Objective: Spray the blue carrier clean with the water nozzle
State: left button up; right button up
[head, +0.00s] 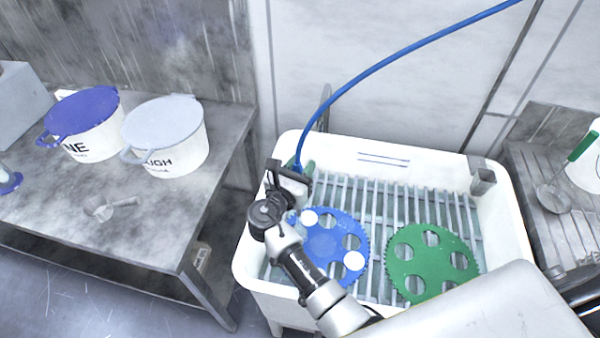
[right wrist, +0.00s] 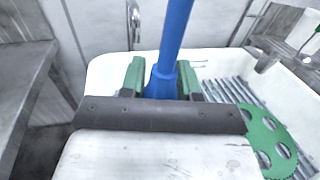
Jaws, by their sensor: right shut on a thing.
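The blue carrier (head: 335,231) is a toothed disc lying on the slatted rack in a white basin. White round pieces (head: 354,261) show in some of its openings, and grey slats show through others. My right gripper (head: 301,174) is above the basin's left side, up and left of the carrier in the head view. Its green fingers are shut on the blue water nozzle (right wrist: 164,82), with the blue hose (head: 383,64) rising from it. The nozzle's tip is hidden, and I cannot make out any water. My right arm covers the carrier's lower left edge. My left gripper is out of view.
A green carrier (head: 432,262) lies right of the blue one on the rack (head: 378,200). The white basin's rim (head: 508,215) surrounds both. A left table (head: 150,228) holds a blue-topped bucket (head: 85,122), a white bucket (head: 168,135) and a small scoop (head: 112,207).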

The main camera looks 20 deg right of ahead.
jog(key=x, duration=0.7)
jog(key=shift+w+r, duration=0.3)
jog(key=shift+w, duration=0.05)
jog(key=shift+d, duration=0.15)
dwell(0.6)
jog(key=s+a+p, duration=0.2)
jog(key=s+p, duration=0.2)
jog(key=s, duration=0.5)
jog(key=s+a+p, duration=0.2)
jog(key=s+p, duration=0.3)
jog(key=s, duration=0.5)
jog(key=shift+s+a, duration=0.2)
jog(key=shift+a, duration=0.1)
dwell(0.6)
dwell(0.7)
jog(key=w+d+p, duration=0.1)
jog(key=d+p, duration=0.2)
jog(key=d, duration=0.9)
dwell(0.5)
jog(key=shift+d, duration=0.1)
dwell(0.6)
